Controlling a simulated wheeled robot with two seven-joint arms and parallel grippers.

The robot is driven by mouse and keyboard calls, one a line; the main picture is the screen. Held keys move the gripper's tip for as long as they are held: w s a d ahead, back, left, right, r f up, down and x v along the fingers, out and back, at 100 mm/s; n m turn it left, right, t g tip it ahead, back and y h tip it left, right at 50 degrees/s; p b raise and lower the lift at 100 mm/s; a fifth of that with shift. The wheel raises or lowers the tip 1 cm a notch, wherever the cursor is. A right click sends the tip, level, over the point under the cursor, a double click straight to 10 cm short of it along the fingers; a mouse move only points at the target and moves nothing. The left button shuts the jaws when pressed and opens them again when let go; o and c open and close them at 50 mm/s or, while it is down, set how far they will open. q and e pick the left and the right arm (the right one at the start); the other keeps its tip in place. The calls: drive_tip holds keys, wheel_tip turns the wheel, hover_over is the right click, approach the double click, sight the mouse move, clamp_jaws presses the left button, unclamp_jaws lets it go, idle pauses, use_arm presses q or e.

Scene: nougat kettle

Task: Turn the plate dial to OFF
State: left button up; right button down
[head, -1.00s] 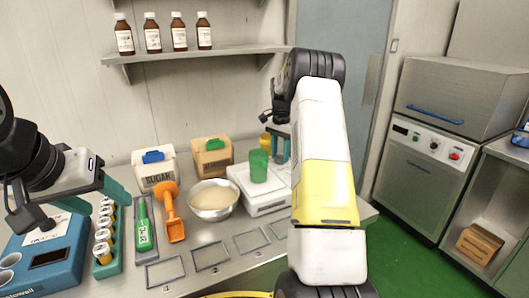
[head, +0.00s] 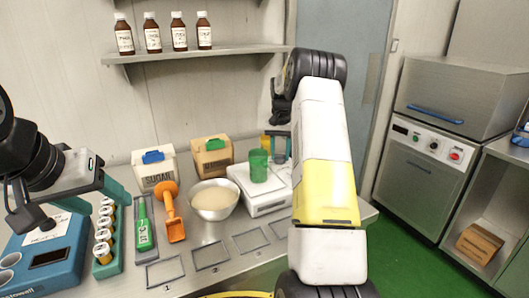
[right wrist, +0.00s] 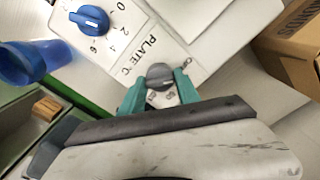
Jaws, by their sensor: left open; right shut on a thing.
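In the right wrist view my right gripper (right wrist: 160,84) has its teal fingers shut on a small grey round knob (right wrist: 159,75), beside the printed label PLATE °C. A blue dial (right wrist: 89,20) with numbers around it sits further up the same white panel (right wrist: 130,40). In the head view the white plate unit (head: 263,200) carries a green beaker (head: 259,166); its dials are hidden there. My right gripper shows only partly, behind my arm. The knob's pointer setting cannot be read.
A bowl (head: 214,201), an orange scoop (head: 172,215), a sugar bin (head: 155,172) and another bin (head: 212,157) stand left of the plate unit. A rack of vials (head: 106,262) is at the left. A cardboard box (right wrist: 292,42) stands close by in the right wrist view.

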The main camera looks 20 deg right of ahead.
drive_tip(key=shift+n, duration=1.2)
drive_tip(key=shift+r, duration=0.1)
drive_tip(key=c, duration=0.9)
unclamp_jaws()
wheel_tip(320, 180, up, 7)
drive_tip(key=shift+r, duration=0.35)
